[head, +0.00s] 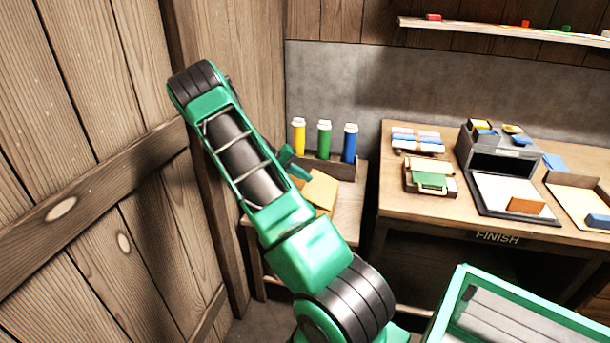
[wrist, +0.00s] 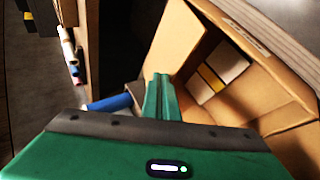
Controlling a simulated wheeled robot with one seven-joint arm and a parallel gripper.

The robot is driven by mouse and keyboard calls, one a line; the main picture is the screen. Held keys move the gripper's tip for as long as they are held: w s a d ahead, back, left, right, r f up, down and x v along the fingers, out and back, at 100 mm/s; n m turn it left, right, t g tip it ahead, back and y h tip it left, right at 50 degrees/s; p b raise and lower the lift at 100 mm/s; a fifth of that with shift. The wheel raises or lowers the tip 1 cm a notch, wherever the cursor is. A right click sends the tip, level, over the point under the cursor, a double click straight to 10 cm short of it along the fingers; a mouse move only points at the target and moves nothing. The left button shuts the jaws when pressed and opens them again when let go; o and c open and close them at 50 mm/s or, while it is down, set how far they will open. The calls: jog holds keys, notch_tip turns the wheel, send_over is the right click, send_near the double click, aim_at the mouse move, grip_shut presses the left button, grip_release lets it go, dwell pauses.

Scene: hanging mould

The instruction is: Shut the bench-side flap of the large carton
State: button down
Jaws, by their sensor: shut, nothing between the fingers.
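The large carton (head: 322,190) is tan cardboard on the small side table, mostly hidden behind my arm in the head view. In the wrist view the carton (wrist: 258,92) is open, with white and yellow packs inside. One flap (wrist: 177,42) stands up at its left, just beyond my fingers. Another cardboard panel (wrist: 285,118) shows at the lower right. I cannot tell for sure which flap is the bench-side one. My gripper (wrist: 161,78) is shut and empty, its fingertips close to the standing flap; contact is unclear.
Yellow, green and blue bottles (head: 324,140) stand in a holder behind the carton. The workbench (head: 450,222) at right holds trays, packs and a grey box (head: 498,160). A wooden wall (head: 90,150) is close at left. A green-framed container (head: 455,300) is at the lower right.

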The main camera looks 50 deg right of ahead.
jog(key=shift+w+a+f, duration=0.15)
jog(key=shift+w+f, duration=0.2)
jog(key=shift+f, duration=0.45)
jog(key=shift+s+f, duration=0.1)
jog(key=shift+s+d+f, duration=0.2)
jog(key=shift+s+d, duration=0.1)
jog(key=shift+s, duration=0.25)
